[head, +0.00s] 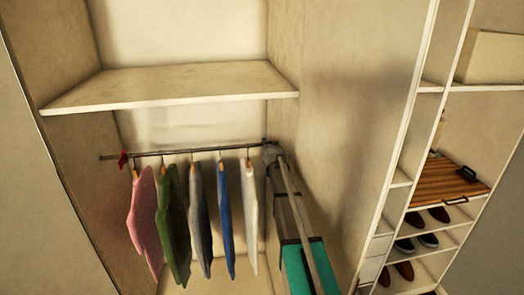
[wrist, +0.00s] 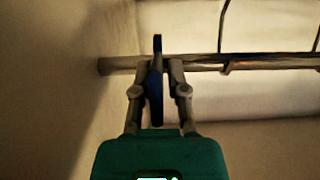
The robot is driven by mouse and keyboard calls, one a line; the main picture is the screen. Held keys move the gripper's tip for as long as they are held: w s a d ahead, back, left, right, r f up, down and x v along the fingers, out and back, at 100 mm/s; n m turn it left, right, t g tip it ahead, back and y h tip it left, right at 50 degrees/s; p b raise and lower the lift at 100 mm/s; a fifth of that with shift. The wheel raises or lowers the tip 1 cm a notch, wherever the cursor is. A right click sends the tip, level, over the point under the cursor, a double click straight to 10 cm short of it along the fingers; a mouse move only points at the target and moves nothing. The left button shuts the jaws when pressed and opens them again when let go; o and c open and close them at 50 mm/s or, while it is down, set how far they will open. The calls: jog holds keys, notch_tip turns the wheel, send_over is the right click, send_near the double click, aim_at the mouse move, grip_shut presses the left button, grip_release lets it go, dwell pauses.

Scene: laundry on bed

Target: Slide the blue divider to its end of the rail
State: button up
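The blue divider (wrist: 156,88) is a dark blue, thin upright piece seen nearly edge-on on the rail (wrist: 205,63) in the wrist view. My gripper (wrist: 159,68) is at the rail with one finger on each side of the divider. In the head view, my gripper (head: 270,152) is at the rail's right end by the side wall, and the blue divider cannot be made out there.
A red divider (head: 123,160) sits near the rail's left end. Several garments hang between, from a pink one (head: 144,215) to a white one (head: 249,215) nearest my gripper. A shelf (head: 170,87) spans above the rail. Shoe shelves (head: 440,228) stand at the right.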

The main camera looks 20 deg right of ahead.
jog(key=shift+o, duration=1)
